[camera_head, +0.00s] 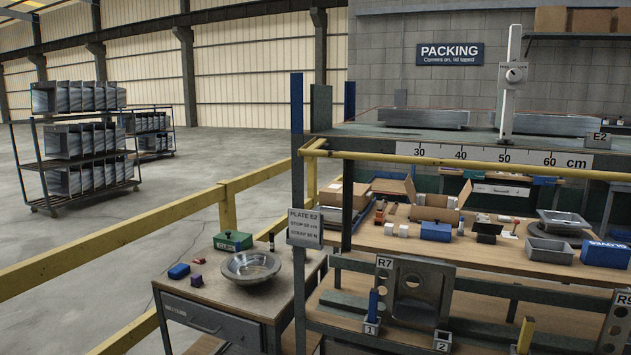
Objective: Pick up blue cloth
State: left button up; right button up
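A small blue item (179,271) with rounded corners lies on the wooden top of a small cabinet (236,300) at the lower left. It may be the folded blue cloth, but it is too small to be certain. A red piece (199,261) and a purple block (197,281) lie close by. A round steel basin (250,267) sits to its right, and a green box (233,241) stands behind. Neither of my grippers shows in the head view.
A yellow rail (120,242) runs along the left of the cabinet. A post with a sign (305,228) and a rack holding a steel sink (417,290) stand to the right. A packing bench (480,245) carries boxes. Racks (80,150) stand on the open floor.

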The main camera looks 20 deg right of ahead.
aim_at(179, 271)
jog(key=i+z, duration=0.1)
jog(key=z, duration=0.3)
jog(key=i+j+z, duration=0.1)
jog(key=z, duration=0.25)
jog(key=i+j+z, duration=0.4)
jog(key=j, duration=0.25)
jog(key=i+j+z, duration=0.15)
jog(key=i+j, duration=0.3)
jog(key=j, duration=0.15)
jog(key=i+j, duration=0.15)
jog(key=j, duration=0.2)
jog(key=i+j, duration=0.2)
jog(key=i+j+z, duration=0.1)
jog(key=j, duration=0.35)
jog(key=i+j, duration=0.2)
jog(key=j, duration=0.1)
